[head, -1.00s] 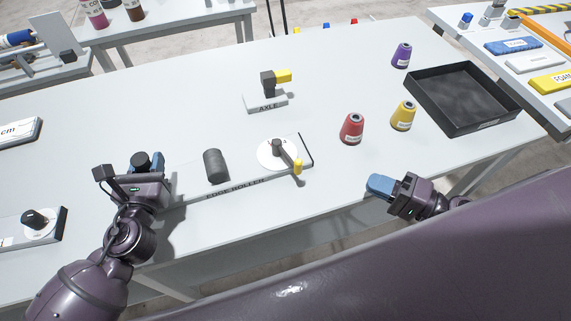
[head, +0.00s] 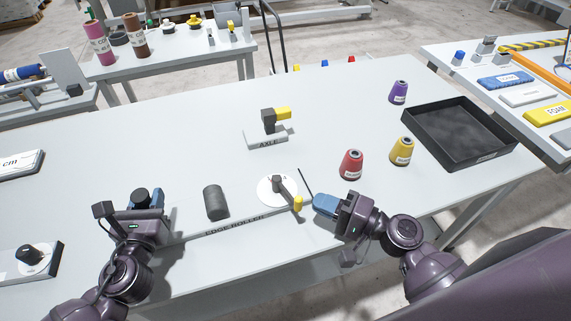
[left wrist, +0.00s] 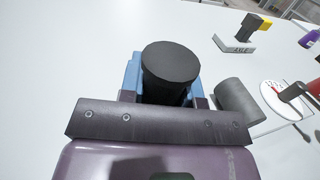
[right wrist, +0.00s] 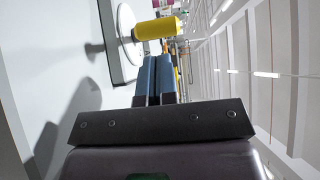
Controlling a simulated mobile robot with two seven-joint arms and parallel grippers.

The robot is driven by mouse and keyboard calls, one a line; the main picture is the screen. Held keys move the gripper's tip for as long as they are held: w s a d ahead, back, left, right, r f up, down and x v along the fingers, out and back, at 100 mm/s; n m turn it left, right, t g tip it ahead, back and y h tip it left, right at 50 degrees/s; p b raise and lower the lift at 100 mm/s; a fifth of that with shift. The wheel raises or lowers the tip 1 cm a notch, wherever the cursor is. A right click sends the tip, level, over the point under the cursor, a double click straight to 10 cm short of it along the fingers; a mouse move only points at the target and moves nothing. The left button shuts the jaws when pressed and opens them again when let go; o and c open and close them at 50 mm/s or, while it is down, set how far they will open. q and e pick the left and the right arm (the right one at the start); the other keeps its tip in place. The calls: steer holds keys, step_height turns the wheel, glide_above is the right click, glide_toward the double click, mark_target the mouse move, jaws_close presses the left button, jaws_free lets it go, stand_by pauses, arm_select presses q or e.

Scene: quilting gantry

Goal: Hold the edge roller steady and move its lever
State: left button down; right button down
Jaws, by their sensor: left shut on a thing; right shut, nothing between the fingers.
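The edge roller is a flat white plate (head: 239,215) labelled EDGE ROLLER along the table's front, with a dark roller (head: 216,202) lying in its middle. On its right end, a white disc (head: 267,192) carries a dark lever (head: 284,188) with a yellow handle (head: 298,204). My left gripper (head: 145,201) is shut on a black upright knob (left wrist: 172,62) at the plate's left end. My right gripper (head: 325,204) is shut and empty, just right of the yellow handle. In the right wrist view, the handle (right wrist: 160,27) lies just beyond the blue fingertips, apart from them as far as I can tell.
Behind the plate stands a block labelled AXLE (head: 265,138) with a yellow-tipped part. Red (head: 351,165), yellow (head: 401,151) and purple (head: 398,92) cones and a black tray (head: 480,155) are to the right. Another knob unit (head: 31,253) sits at the left front.

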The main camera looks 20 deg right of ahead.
mark_target(300, 208)
steer(key=shift+a, duration=0.8)
steer(key=shift+s+a+f+m+t+h, duration=0.1)
steer(key=shift+s+a+m+t+h, duration=0.05)
steer(key=shift+a+m+t+h, duration=0.3)
steer(key=shift+s+a+m+t+h, duration=0.15)
steer(key=shift+a+m+t+h, duration=0.1)
steer(key=shift+h, duration=0.2)
steer(key=shift+s+a+m+t+h, duration=0.15)
steer(key=shift+a+m+t+h, duration=0.15)
steer(key=shift+a+m+h, duration=0.15)
steer(key=shift+s+a+m+t+h, duration=0.15)
steer(key=shift+a+m+t+h, duration=0.3)
steer(key=shift+h, duration=0.3)
steer(key=shift+a, duration=2.15)
steer(key=shift+s+d, duration=0.1)
